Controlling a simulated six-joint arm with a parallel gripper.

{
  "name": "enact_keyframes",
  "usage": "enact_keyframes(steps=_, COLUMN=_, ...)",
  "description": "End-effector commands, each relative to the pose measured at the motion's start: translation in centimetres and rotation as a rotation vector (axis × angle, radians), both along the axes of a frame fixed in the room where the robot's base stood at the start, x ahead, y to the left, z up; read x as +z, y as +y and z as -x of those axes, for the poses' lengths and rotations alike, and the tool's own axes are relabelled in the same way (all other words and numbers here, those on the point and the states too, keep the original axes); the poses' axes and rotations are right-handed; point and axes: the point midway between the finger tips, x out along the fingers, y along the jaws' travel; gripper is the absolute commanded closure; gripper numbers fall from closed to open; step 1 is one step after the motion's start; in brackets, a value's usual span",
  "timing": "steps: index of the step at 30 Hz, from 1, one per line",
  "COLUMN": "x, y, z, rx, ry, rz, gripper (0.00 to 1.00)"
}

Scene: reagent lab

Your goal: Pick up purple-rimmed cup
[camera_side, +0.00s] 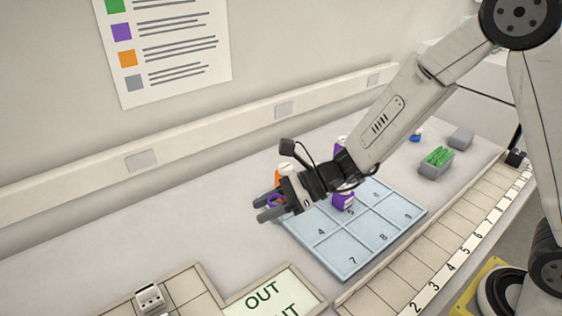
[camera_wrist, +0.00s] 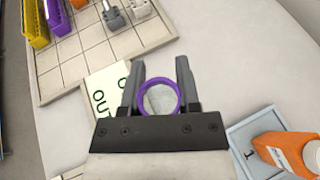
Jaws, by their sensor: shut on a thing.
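The purple-rimmed cup shows in the wrist view (camera_wrist: 160,97) as a purple ring around a pale inside, between the two dark fingers. In the side view only part of its purple rim (camera_side: 275,201) shows at the fingers. My gripper (camera_side: 268,206) is shut on the cup, with a finger on each side; it also shows in the wrist view (camera_wrist: 158,85). The gripper is near the left corner of the blue numbered tray (camera_side: 340,268). The side view does not clearly show the cup's height above the table.
An orange bottle (camera_wrist: 287,153) stands on the tray close to the gripper. A purple bottle (camera_side: 343,200) stands behind my wrist. An OUT sign (camera_side: 268,297) and a gridded board (camera_wrist: 60,80) with racks lie nearby. Bare table is left of the tray.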

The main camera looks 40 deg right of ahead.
Motion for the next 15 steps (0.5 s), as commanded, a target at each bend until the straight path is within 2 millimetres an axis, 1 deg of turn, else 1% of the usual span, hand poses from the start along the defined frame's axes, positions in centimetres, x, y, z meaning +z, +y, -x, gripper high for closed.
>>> enact_keyframes(steps=3, x=0.4, y=-0.4, z=0.8, rx=-0.001, ry=0.000, rz=0.000, gripper=1.00)
enact_keyframes(steps=6, x=0.6, y=-0.5, z=1.2, rx=0.000, ry=0.000, rz=0.000, gripper=1.00)
enact_keyframes(steps=15, x=0.7, y=-0.6, z=1.6, rx=0.000, ry=0.000, rz=0.000, gripper=1.00)
